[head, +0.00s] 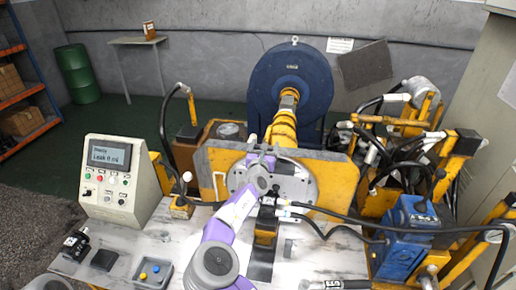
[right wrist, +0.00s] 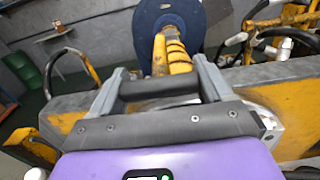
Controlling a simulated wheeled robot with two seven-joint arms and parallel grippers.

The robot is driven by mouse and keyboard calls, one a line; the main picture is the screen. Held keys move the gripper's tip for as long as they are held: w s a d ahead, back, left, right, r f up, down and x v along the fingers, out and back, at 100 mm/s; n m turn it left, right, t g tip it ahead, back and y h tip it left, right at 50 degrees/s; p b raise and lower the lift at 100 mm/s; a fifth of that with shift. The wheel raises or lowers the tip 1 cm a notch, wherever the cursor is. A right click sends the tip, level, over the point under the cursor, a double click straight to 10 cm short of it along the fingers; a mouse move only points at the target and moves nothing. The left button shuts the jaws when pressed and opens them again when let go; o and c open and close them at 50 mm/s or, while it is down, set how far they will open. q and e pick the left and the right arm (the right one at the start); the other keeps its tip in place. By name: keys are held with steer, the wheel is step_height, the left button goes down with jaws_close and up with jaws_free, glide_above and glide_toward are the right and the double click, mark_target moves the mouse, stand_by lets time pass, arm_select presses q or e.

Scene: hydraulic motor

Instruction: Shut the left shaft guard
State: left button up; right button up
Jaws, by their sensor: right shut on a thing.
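A yellow plate with a worn grey face stands across the machine, its left part (head: 208,165) and right part (head: 335,178) on either side of the yellow shaft (head: 283,122). I cannot tell for sure which piece is the left shaft guard. My right gripper (head: 262,158) reaches to the plate's middle, in front of the round pale flange (head: 300,185). In the right wrist view its grey fingers (right wrist: 158,92) are on either side of a dark bar (right wrist: 160,88), close below the shaft. The gripper hides part of the flange. My left gripper is not in view.
A big blue disc (head: 290,85) stands behind the shaft. Black hoses and a blue pump (head: 405,235) crowd the right side. A control box (head: 112,180) stands on the left of the pale bench (head: 150,245), with a grey tray (head: 152,272) in front.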

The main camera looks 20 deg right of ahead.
steer(key=shift+a+f, duration=0.1)
steer(key=shift+w+a, duration=0.1)
stand_by(0.3)
steer(key=o, duration=1.1)
steer(key=shift+f, duration=0.1)
steer(key=o, duration=0.3)
steer(key=shift+w+a, duration=0.1)
steer(key=shift+s, duration=0.25)
steer(key=shift+v, duration=3.6)
steer(key=shift+w+a, duration=0.1)
